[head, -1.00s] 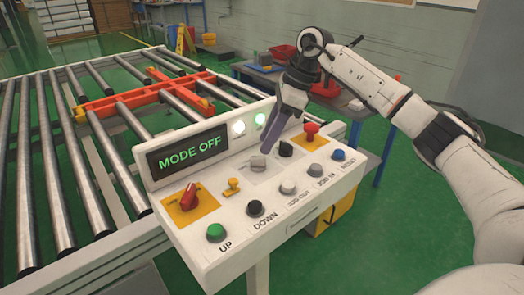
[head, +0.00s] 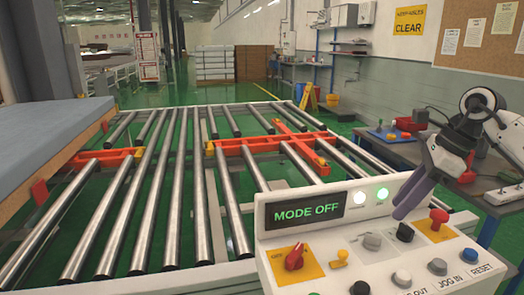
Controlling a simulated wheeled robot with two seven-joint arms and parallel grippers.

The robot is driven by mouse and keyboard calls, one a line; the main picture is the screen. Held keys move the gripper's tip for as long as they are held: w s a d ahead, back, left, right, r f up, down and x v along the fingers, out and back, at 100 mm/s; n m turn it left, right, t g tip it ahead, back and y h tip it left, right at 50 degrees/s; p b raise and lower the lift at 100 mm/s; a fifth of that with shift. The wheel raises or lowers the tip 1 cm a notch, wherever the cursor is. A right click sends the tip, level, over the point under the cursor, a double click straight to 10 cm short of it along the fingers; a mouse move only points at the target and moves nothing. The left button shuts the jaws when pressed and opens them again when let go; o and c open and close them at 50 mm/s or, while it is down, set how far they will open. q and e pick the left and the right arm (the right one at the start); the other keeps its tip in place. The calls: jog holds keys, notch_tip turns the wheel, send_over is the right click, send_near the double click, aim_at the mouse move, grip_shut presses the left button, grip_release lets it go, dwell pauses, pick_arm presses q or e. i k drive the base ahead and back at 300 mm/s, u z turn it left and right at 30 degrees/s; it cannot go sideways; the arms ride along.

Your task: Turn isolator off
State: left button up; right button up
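The white control panel (head: 335,243) stands at the lower right, its screen (head: 306,211) reading MODE OFF. A red rotary switch (head: 294,259) sits on a yellow plate at the panel's left, its handle tilted. I take it for the isolator; the lettering on its plate is too small to read surely. My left gripper is out of view.
A red mushroom button (head: 439,217) on a yellow plate and several push buttons share the panel. The roller conveyor (head: 174,200) with an orange frame (head: 265,143) lies behind and left. A blue-grey mattress (head: 45,140) is at the left. A workbench (head: 395,150) stands behind my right arm.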

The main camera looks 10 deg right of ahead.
aim_at(294, 261)
jog(key=k, duration=1)
